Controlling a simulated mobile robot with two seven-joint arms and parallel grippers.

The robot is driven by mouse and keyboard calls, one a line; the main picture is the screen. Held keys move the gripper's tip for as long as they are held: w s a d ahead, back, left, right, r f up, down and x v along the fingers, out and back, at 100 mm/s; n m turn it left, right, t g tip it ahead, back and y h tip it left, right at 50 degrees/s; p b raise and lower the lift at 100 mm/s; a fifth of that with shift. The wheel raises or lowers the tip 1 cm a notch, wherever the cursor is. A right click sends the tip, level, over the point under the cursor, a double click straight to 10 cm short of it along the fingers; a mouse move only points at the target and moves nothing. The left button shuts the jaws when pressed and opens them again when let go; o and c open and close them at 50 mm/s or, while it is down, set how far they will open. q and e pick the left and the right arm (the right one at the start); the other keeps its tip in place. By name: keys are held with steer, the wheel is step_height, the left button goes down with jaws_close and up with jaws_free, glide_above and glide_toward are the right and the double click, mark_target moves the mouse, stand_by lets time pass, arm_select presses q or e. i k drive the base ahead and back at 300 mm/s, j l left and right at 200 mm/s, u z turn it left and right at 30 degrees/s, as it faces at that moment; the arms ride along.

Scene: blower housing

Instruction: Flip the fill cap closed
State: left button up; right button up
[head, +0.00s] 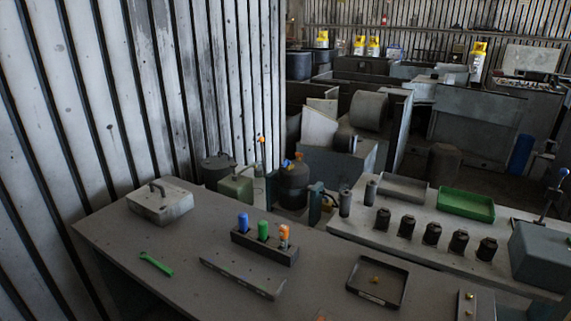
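I cannot pick out a fill cap for certain. In the head view a greenish canister (237,186) stands on the floor behind the workbench, against the ribbed wall. A dark rounded tank (293,186) with blue and orange bits at its top stands to its right, partly hidden by the bench. A dark lidded drum (216,168) is behind the canister. Whether any cap on these is open or closed is too small to tell. Neither of my grippers is in view.
The grey workbench (120,236) holds a grey handled box (160,203), a green wrench (156,264), a block with blue, green and orange-handled items (264,247), and a black tray (378,282). A second bench at right carries several black cylinders and a green tray (466,205).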

mark_target(287, 162)
steer(key=k+z, duration=0.1)
steer(key=k, duration=0.4)
steer(key=j+z, duration=0.15)
steer(key=z, duration=0.25)
steer(key=i+j+z, duration=0.1)
steer(key=z, duration=0.3)
steer(key=j+z, duration=0.3)
steer(key=z, duration=0.15)
steer(key=j+z, duration=0.3)
steer(key=j, duration=0.2)
steer(key=k+j+z, duration=0.25)
steer(key=j, duration=0.25)
steer(key=k+j, duration=0.1)
steer(key=j, duration=0.35)
steer(key=j+z, duration=0.1)
steer(key=j, duration=0.4)
steer(key=k+j, duration=0.15)
steer(key=j, duration=0.3)
steer(key=k+j, duration=0.1)
steer(key=j, duration=0.4)
steer(key=z, duration=0.05)
